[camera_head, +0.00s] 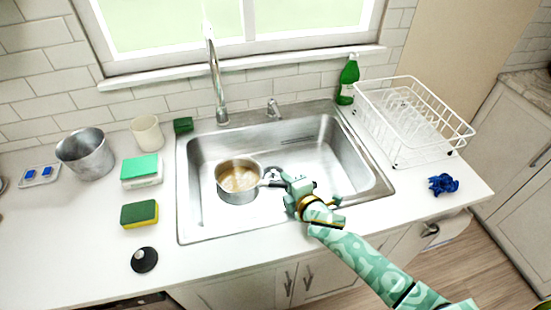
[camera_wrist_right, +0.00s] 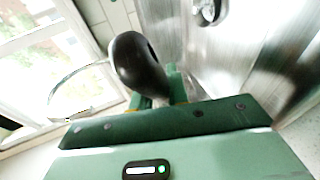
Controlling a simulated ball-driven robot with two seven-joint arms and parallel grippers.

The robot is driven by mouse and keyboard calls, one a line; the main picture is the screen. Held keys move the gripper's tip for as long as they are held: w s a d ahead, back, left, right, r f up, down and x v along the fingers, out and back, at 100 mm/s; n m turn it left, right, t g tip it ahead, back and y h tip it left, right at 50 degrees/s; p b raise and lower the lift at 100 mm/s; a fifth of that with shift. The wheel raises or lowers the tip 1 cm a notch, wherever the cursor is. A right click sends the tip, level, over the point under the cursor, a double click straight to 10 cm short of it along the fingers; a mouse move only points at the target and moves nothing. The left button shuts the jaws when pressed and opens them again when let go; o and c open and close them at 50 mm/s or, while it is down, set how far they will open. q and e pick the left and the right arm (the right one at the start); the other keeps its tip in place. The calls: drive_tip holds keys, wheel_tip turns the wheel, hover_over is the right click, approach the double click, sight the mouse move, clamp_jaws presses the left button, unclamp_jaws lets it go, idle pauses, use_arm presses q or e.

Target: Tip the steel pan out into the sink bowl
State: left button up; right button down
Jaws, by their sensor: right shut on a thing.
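The steel pan (camera_head: 238,196) is in the left part of the sink bowl area, upright, with brownish liquid in it. Its handle points right to my right gripper (camera_head: 284,181). That gripper is shut on the pan's handle; the dark handle end (camera_wrist_right: 136,62) shows large in the right wrist view between the fingers. The steel sink bowl (camera_head: 340,182) lies around and below the pan. I cannot tell whether the pan touches the bowl's floor. My left gripper is not in view.
A faucet (camera_head: 216,85) stands behind the sink. Left are a sponge (camera_head: 139,214), a sponge box (camera_head: 141,172), a dark stopper (camera_head: 144,260), a cup (camera_head: 147,133) and a metal pot (camera_head: 88,156). Right are a green bottle (camera_head: 348,80), a dish rack (camera_head: 398,150) and a blue object (camera_head: 442,184).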

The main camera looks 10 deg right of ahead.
drive_tip(key=shift+w+d+r+p, duration=0.25)
drive_tip(key=shift+d+r+p, duration=0.05)
drive_tip(key=d+m, duration=0.1)
drive_tip(key=w+d+m+g+y, duration=0.1)
drive_tip(key=w+m+g+p, duration=0.1)
drive_tip(key=shift+d+f+y, duration=0.3)
drive_tip(key=shift+d, duration=0.25)
drive_tip(key=shift+w+d+m+y, duration=0.2)
drive_tip(key=shift+d+m+y, duration=0.1)
drive_tip(key=shift+m, duration=0.1)
drive_tip(key=shift+w+d+m+g+y+b, duration=0.1)
drive_tip(key=shift+d+m+g+y+b, duration=0.1)
drive_tip(key=shift+m+g+y+b, duration=0.55)
idle(0.7)
drive_tip(key=shift+f+m+y+b, duration=0.1)
drive_tip(key=shift+m+y+b, duration=0.3)
drive_tip(key=shift+b, duration=1.65)
